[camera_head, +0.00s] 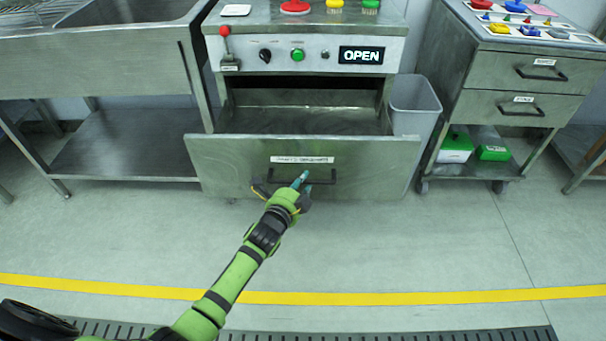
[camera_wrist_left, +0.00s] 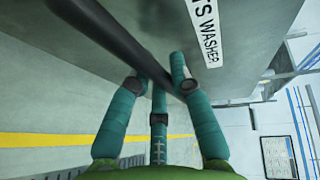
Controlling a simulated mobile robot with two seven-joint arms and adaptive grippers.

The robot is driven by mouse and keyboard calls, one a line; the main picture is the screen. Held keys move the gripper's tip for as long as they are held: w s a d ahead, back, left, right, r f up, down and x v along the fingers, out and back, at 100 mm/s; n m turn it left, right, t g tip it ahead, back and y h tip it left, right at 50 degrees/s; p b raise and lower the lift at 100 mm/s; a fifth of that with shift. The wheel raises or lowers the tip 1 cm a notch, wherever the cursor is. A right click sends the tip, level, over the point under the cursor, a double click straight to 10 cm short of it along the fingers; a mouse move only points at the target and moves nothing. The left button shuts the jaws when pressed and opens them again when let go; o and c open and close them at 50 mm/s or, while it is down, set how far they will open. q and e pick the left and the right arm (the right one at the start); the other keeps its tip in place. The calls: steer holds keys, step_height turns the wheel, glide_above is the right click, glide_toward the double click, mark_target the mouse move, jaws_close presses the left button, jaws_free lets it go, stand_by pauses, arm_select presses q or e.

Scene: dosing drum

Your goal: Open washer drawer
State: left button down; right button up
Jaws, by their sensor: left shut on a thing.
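The washer drawer (camera_head: 230,165) is a wide steel drawer below a control panel with an OPEN display (camera_head: 361,55). It is pulled out, and its empty-looking inside shows behind the front. A white label (camera_head: 302,159) sits above its dark bar handle (camera_head: 322,181). My left gripper (camera_head: 290,187) is at the left part of this handle. In the left wrist view, the teal fingers (camera_wrist_left: 158,85) are closed around the dark bar (camera_wrist_left: 128,42), close to the drawer front with the label ending in "WASHER" (camera_wrist_left: 207,32). My right gripper is not in view.
A steel sink table (camera_head: 100,75) stands to the left. A grey bin (camera_head: 414,105) stands right of the drawer, close to its side. A drawer cart (camera_head: 515,85) stands farther right. The floor in front is clear, crossed by a yellow line (camera_head: 400,298).

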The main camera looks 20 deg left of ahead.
arm_select(q)
steer(key=shift+s, duration=0.2)
steer(key=c, duration=1.1)
jaws_free()
steer(key=v, duration=1.2)
steer(key=shift+d+f, duration=0.1)
